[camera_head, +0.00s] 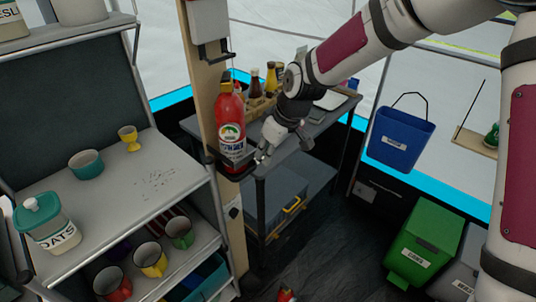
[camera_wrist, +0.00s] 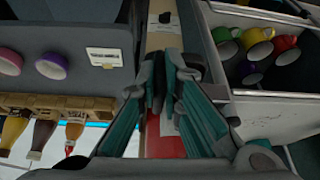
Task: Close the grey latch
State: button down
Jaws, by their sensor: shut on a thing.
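My gripper (camera_head: 262,158) is low in front of the wooden post, at the right side of a red bottle (camera_head: 229,112). The bottle stands upright against the post in a dark holder (camera_head: 236,174). In the wrist view my gripper (camera_wrist: 158,88) has its fingers close together, shut on a small grey piece between the tips. This seems to be the grey latch, but the fingers hide most of it and its position cannot be made out. Red shows below the fingers in the wrist view.
A shelf (camera_head: 145,180) with cups and an oats jar stands at the left. A grey table (camera_head: 290,160) with sauce bottles is behind my gripper. A blue bin (camera_head: 398,140) hangs at the right, above a green bin (camera_head: 425,240). Dark floor is open between.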

jog(key=shift+w, duration=0.1)
jog(key=c, duration=1.7)
grip_release()
jog(key=shift+r, duration=0.15)
jog(key=v, duration=1.1)
jog(key=shift+s+d+r, duration=0.15)
jog(key=shift+s+r, duration=0.05)
jog(key=shift+r, duration=0.15)
jog(key=s+d+r+m+h+p, duration=0.1)
jog(key=s+d+r+m, duration=0.1)
jog(key=s+d, duration=0.4)
jog(key=s+d+r+m+t+h+p, duration=0.1)
jog(key=s+d+r+m, duration=0.2)
jog(key=s, duration=1.1)
jog(key=s+d+r+m+t+h+p, duration=0.1)
jog(key=s+d+r+m, duration=0.2)
jog(key=s+d+m, duration=0.3)
jog(key=shift+s+d+r+h, duration=0.1)
jog(key=shift+s+d+h, duration=0.1)
jog(key=shift+s+d, duration=0.95)
jog(key=shift+s+d+r+h, duration=0.1)
jog(key=shift+s+d+h, duration=0.1)
jog(key=shift+s+d, duration=0.9)
